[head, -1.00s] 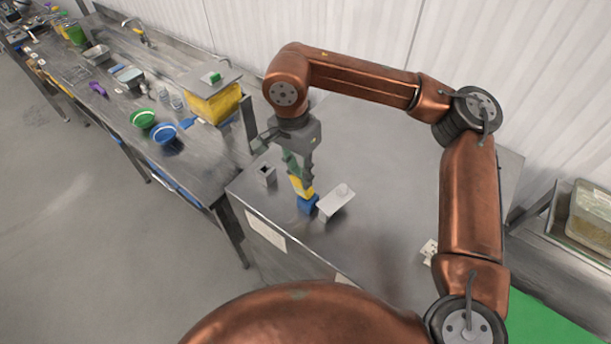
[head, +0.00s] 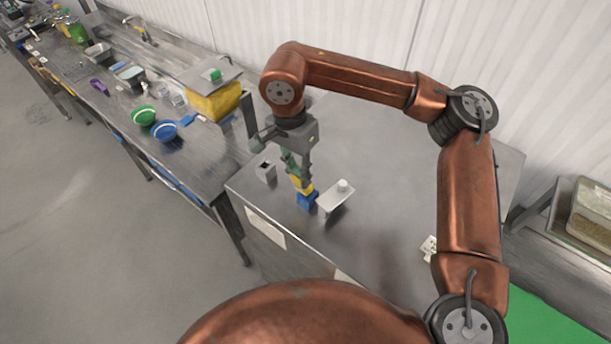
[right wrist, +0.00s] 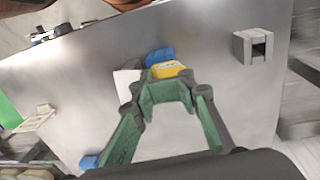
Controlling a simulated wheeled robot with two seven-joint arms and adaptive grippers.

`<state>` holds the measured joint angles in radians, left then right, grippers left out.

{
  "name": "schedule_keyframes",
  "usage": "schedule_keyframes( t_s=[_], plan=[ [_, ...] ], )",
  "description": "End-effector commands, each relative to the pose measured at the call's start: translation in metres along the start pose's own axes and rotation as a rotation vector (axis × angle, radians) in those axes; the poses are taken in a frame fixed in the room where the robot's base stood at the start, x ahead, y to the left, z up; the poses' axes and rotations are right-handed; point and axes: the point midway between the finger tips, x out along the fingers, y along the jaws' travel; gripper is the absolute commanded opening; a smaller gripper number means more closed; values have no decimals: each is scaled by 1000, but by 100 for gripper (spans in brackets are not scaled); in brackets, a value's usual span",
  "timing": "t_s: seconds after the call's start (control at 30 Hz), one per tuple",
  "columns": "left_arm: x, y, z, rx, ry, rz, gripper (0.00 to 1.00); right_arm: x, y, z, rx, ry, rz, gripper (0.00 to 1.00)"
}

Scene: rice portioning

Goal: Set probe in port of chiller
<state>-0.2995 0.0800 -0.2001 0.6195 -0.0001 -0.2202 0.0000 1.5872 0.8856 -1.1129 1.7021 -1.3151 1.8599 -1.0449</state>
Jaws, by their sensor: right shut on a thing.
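The chiller (head: 385,190) is the steel cabinet with a flat top under my right arm. A small grey block with a square opening (head: 266,172), which looks like the port, stands near its left edge; it also shows in the right wrist view (right wrist: 253,46). My right gripper (head: 299,177), with green fingers, is shut on the yellow part of the probe (head: 303,187), right of that block and apart from it. A blue block (head: 307,201) is below the yellow part. Beside it is a pale plate with a knob (head: 335,197); whether these are joined is unclear. My left gripper is out of view.
A pale card (head: 429,246) lies on the chiller top near my arm. The chiller's back middle is clear.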

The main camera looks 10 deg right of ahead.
Motion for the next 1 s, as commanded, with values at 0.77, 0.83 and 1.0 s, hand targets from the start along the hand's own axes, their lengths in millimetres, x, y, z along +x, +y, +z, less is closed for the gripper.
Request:
schedule_keyframes(
  t_s=[0.77,0.83,1.0],
  plan=[
    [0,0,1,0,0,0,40,4,-6,-1,6,-3,-22,42],
    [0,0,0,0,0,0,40,4,-6,-1,6,-3,-22,42],
    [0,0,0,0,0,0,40,3,-6,0,5,-3,-22,50]
  ],
)
